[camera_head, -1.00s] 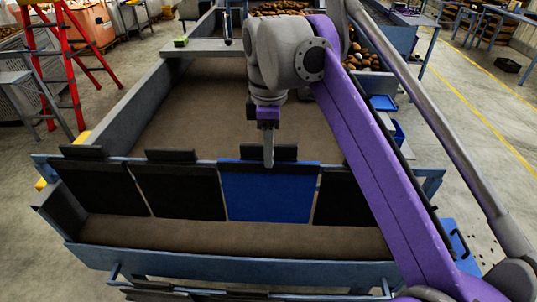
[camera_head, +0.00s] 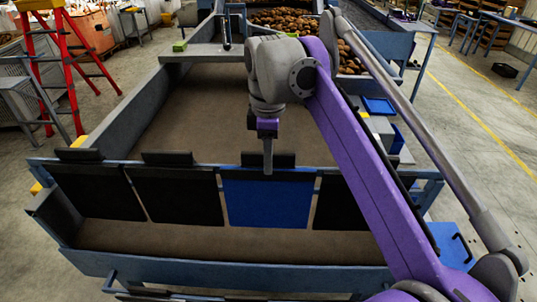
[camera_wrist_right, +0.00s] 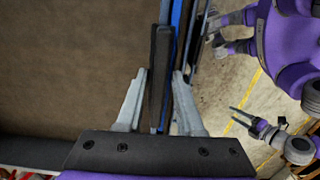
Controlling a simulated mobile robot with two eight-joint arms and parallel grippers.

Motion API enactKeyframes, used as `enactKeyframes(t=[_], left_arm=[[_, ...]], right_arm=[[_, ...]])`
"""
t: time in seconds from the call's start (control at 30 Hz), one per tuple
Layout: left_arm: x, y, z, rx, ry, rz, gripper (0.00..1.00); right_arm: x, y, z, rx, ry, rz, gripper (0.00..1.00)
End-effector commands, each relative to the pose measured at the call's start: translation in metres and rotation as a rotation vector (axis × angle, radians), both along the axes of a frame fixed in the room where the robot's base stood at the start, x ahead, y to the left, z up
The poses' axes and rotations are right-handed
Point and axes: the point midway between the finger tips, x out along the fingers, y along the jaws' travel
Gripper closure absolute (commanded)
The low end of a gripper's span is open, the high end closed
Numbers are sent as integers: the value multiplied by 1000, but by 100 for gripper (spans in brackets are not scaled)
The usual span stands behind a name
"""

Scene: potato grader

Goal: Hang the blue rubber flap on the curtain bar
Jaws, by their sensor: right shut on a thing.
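The blue rubber flap (camera_head: 267,205) is at the curtain bar (camera_head: 118,163), in line with the black flaps. It has a dark strip along its top, and a black piece (camera_head: 280,159) stands above the bar there. My right gripper (camera_head: 267,170) points down at the flap's top edge. In the right wrist view its fingers (camera_wrist_right: 157,105) are shut on the flap's dark top part, with a thin blue edge beside it. Whether the flap rests fully on the bar is hard to tell. A purple arm's gripper (camera_wrist_right: 240,118), likely my left, shows small at right; its opening is unclear.
Black flaps (camera_head: 90,192) hang on both sides of the blue one. Behind the bar lies a wide brown bed (camera_head: 190,120) with grey side walls. Potatoes (camera_head: 290,20) lie at the far end. Blue trays (camera_head: 380,106) stand at the right, a red ladder (camera_head: 75,60) at the left.

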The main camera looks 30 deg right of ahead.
Motion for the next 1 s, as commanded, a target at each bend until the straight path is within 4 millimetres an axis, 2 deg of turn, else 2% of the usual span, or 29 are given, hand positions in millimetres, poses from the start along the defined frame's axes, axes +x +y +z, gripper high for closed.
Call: enactKeyframes(t=[0.23,0.27,0.43,0.77,0.87,1.0], left_arm=[[0,0,0,0,0,0,29],[0,0,0,0,0,0,29],[0,0,0,0,0,0,29],[0,0,1,0,0,0,29],[1,0,3,0,-2,0,29],[3,0,10,0,-6,0,29]], right_arm=[[0,0,0,0,0,0,100],[0,0,0,0,0,0,60],[0,0,0,0,0,0,30],[0,0,2,0,0,0,29],[1,0,11,0,0,0,29],[1,0,38,0,-1,0,29]])
